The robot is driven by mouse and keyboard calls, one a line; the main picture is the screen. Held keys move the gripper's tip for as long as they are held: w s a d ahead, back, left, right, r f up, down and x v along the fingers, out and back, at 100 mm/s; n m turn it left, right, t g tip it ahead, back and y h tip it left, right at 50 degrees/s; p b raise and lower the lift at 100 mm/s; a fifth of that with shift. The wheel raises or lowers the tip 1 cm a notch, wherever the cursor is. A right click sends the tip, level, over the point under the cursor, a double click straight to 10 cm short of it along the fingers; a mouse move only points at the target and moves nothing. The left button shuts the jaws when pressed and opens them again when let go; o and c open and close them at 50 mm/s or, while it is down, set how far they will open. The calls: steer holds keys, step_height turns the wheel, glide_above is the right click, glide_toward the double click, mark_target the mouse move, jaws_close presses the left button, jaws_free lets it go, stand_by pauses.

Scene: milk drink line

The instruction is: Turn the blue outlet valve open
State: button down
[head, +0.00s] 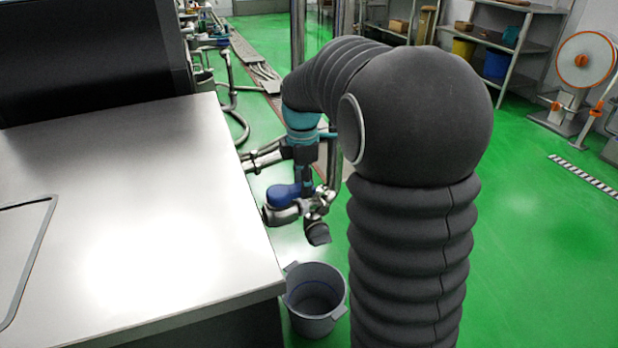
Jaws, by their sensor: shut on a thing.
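The blue outlet valve (283,195) sits on a metal pipe fitting beside the right edge of the steel table, with a dark spout end below it. My gripper (304,186) reaches down from my teal wrist and is shut on the blue valve at its right end. The fingertips are small and partly merge with the valve and pipes, so the exact grip and the handle's angle are hard to tell.
A grey bucket (315,304) stands on the green floor below the valve. The steel table (130,200) fills the left. Metal pipes (262,158) run behind the valve. Open floor lies right.

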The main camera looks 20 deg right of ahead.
steer(key=shift+w+a+n, duration=0.1)
steer(key=shift+w+n, duration=0.1)
steer(key=shift+n, duration=0.2)
steer(key=c, duration=0.7)
jaws_free()
steer(key=shift+r, duration=0.2)
step_height(320, 180, up, 12)
steer(key=shift+f, duration=0.2)
